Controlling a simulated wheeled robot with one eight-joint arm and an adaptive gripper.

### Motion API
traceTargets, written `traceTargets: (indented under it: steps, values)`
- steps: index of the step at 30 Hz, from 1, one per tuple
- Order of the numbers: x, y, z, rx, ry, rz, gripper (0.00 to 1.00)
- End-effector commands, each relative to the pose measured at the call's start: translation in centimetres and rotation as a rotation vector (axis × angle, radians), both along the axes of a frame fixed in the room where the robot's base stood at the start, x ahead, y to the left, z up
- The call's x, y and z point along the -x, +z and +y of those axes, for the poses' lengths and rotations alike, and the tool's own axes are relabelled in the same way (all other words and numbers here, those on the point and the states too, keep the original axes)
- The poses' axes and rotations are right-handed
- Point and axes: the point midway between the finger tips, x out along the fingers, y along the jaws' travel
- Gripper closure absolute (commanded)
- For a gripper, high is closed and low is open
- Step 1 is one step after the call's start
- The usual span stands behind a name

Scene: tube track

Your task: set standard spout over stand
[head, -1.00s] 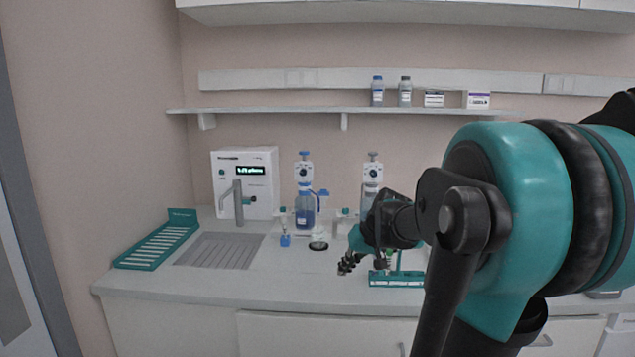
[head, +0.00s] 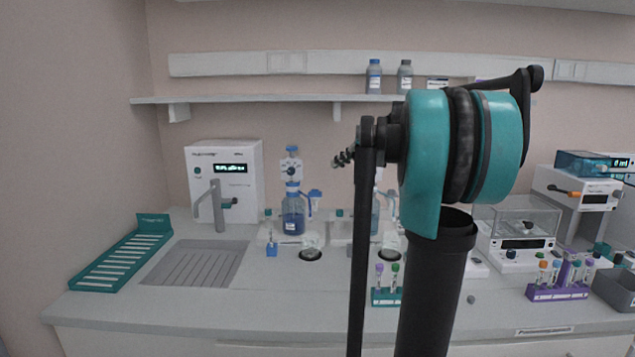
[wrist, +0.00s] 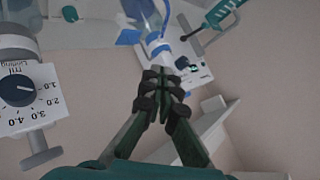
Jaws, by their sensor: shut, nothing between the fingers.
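Two bottle-top dispensers stand at the back of the counter. The left dispenser (head: 292,205) holds blue liquid, and its pale blue spout (head: 315,194) points right. The right dispenser (head: 376,212) is mostly hidden behind my arm; a pale spout (head: 391,196) shows at its right. I cannot read which one is the standard. White stands with teal knobs are near them, one at the left (head: 268,228) and one in the middle (head: 339,230). My gripper (head: 343,158) is shut and empty, raised in front of the wall below the shelf. In the wrist view a dispenser dial (wrist: 18,88) is beside the gripper (wrist: 162,90).
A white machine with a tap (head: 223,185), a grey drain (head: 195,263) and a teal rack (head: 125,255) are at left. A tube rack (head: 385,297) stands at the front. Balances (head: 517,238) and a purple rack (head: 558,292) are at right. The shelf (head: 250,99) runs above.

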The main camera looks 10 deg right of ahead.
Motion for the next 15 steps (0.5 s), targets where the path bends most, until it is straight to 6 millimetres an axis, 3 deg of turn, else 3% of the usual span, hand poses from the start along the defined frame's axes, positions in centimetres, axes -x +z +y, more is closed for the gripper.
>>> traceTargets:
  steps: [15]
  values:
    - [-4.7, -5.1, 5.3, 0.000, 0.004, 0.001, 1.00]
